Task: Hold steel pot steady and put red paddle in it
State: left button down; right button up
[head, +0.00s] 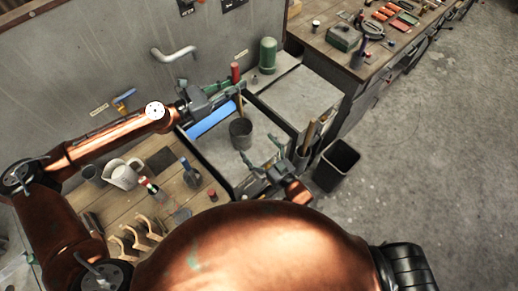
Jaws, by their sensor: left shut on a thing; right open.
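The steel pot (241,134) is a grey round vessel standing upright on the light surface inside a dark-framed bay. My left gripper (238,91) is above and behind the pot, shut on the red paddle (240,106). A thin tan shaft shows below the fingers and runs down to the pot's mouth; its lower end is hidden. A red upright piece shows just above this gripper; I cannot tell if it belongs to the paddle. My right gripper (263,152) is open at the near right of the pot, its fingers pointing toward it. Contact with the pot is unclear.
A blue bar (211,119) lies in the bay at left. A white pitcher (123,175), bottles and wooden-handled tools stand on the wooden bench (95,210). A green cylinder (267,55) stands behind. A black bin (336,166) is on the floor at right.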

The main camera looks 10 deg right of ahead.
jog(key=s, duration=0.1)
send_near(235, 122)
jog(key=x, duration=0.5)
jog(key=shift+w+a+r, duration=0.1)
jog(key=shift+w, duration=0.1)
jog(key=shift+c, duration=0.2)
jog(key=c, duration=1.3)
pick_arm(q)
jog(key=shift+f, duration=6.5)
pick_arm(e)
jog(key=shift+o, duration=0.2)
pick_arm(q)
jog(key=c, duration=1.8)
grip_release()
jog(key=shift+o, duration=0.2)
jog(key=v, duration=0.7)
jog(key=shift+a, duration=0.35)
